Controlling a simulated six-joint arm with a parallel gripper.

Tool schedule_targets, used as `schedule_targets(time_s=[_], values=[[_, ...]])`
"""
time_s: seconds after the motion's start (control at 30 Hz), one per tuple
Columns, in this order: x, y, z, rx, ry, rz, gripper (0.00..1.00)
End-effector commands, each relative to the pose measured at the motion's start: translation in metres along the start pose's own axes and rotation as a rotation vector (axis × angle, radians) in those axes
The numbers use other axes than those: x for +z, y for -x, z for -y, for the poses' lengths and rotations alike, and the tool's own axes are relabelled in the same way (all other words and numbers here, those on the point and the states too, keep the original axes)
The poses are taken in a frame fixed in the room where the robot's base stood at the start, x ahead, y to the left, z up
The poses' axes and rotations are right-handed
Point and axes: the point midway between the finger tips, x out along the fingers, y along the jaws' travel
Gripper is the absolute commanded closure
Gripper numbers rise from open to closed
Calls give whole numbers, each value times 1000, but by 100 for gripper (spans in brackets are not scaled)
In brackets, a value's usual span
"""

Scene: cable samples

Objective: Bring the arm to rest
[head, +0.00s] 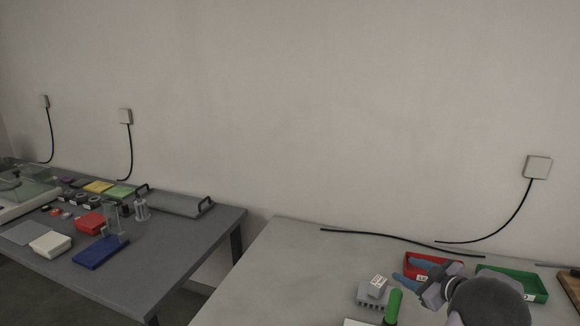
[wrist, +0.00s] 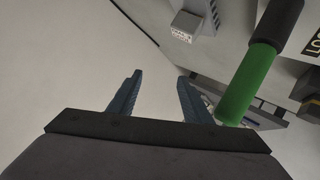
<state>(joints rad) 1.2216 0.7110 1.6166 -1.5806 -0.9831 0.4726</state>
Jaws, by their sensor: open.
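My gripper (head: 408,272) is over the right-hand table (head: 285,275), its two blue fingers spread apart. In the wrist view the fingers stand apart with nothing between them (wrist: 160,85). My arm comes in from the lower right of the head view and hides part of the table there.
A grey finned block (head: 371,296) and a green-handled tool (head: 393,306) are near my gripper; the green handle (wrist: 247,85) shows close in the wrist view. A red tray (head: 452,268) and a green tray (head: 530,284) lie behind. A black cable (head: 385,235) lies along the back.

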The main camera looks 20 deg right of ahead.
Motion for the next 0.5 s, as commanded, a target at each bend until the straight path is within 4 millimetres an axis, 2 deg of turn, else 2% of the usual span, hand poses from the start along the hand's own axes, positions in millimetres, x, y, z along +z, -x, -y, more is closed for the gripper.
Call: schedule_targets(time_s=[0.03,0.17,0.27,0.37,0.5], values=[[-28,-17,6,32,4,20,55],[-71,-45,26,122,-27,107,55],[-97,-54,60,163,-69,203,55],[-111,-50,109,170,-125,326,55],[-114,-21,197,117,-200,526,55]])
